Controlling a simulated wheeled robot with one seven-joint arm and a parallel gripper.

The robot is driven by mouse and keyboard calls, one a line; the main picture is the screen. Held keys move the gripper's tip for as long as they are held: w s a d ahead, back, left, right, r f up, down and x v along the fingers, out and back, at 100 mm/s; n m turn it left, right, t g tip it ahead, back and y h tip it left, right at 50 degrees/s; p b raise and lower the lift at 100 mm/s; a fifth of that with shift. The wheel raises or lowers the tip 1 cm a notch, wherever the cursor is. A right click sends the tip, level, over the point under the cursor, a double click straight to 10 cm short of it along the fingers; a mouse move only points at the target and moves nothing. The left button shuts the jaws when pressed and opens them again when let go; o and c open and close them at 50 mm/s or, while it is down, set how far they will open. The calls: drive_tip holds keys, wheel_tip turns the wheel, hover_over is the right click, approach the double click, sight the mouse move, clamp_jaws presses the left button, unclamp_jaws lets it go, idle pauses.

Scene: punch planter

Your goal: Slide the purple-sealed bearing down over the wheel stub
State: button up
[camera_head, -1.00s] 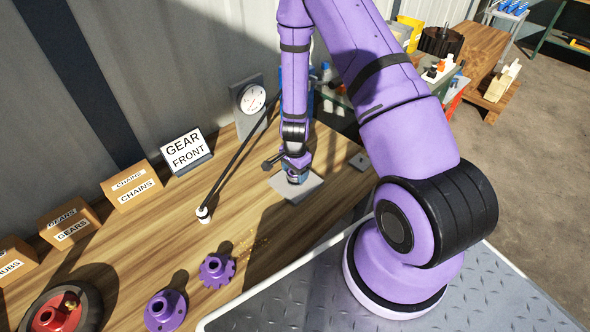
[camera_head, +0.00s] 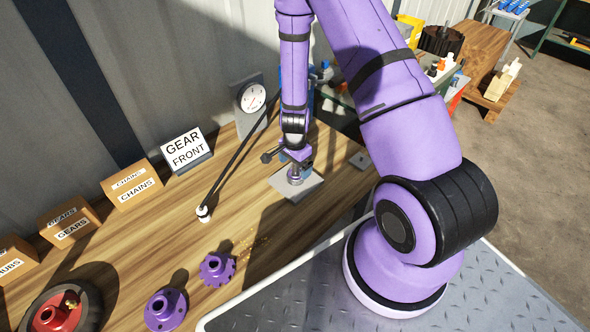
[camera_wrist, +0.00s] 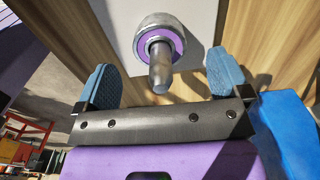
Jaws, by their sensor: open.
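The purple-sealed bearing (camera_wrist: 178,43), a grey metal ring with a purple face, is around the wheel stub (camera_wrist: 160,76) in the wrist view. The steel stub sticks out through its middle toward the camera. The bearing sits low, close to a pale grey plate (camera_wrist: 207,14); whether it touches the plate is not clear. In the head view the bearing and stub (camera_head: 295,179) are small on the plate (camera_head: 310,187). My gripper (camera_wrist: 162,72) is open and empty, its blue pads on either side of the stub. In the head view my gripper (camera_head: 297,161) is just above it.
A black rod with a white end (camera_head: 204,213) slants over the table left of the plate. A dial gauge (camera_head: 252,98) and a GEAR FRONT sign (camera_head: 187,150) stand behind. Purple hubs (camera_head: 166,308) and a wheel (camera_head: 62,310) lie at the front left.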

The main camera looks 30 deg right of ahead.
wheel_tip(320, 180, up, 8)
drive_tip(key=shift+f, duration=0.2)
idle(0.6)
drive_tip(key=shift+r, duration=0.15)
drive_tip(key=s+a+r+n+t+y, duration=0.1)
drive_tip(key=s+a+r+n, duration=0.2)
drive_tip(key=r, duration=1.1)
drive_tip(key=s+a+r+n+t+y, duration=0.1)
drive_tip(key=a+r+n+t, duration=0.3)
drive_tip(key=r, duration=0.9)
drive_tip(key=s+r+n+h, duration=0.2)
drive_tip(key=s+r+n, duration=0.6)
drive_tip(key=s+r, duration=0.7)
drive_tip(key=s+d, duration=0.1)
drive_tip(key=s, duration=0.2)
drive_tip(key=shift+s+n, duration=0.35)
drive_tip(key=shift+n, duration=0.05)
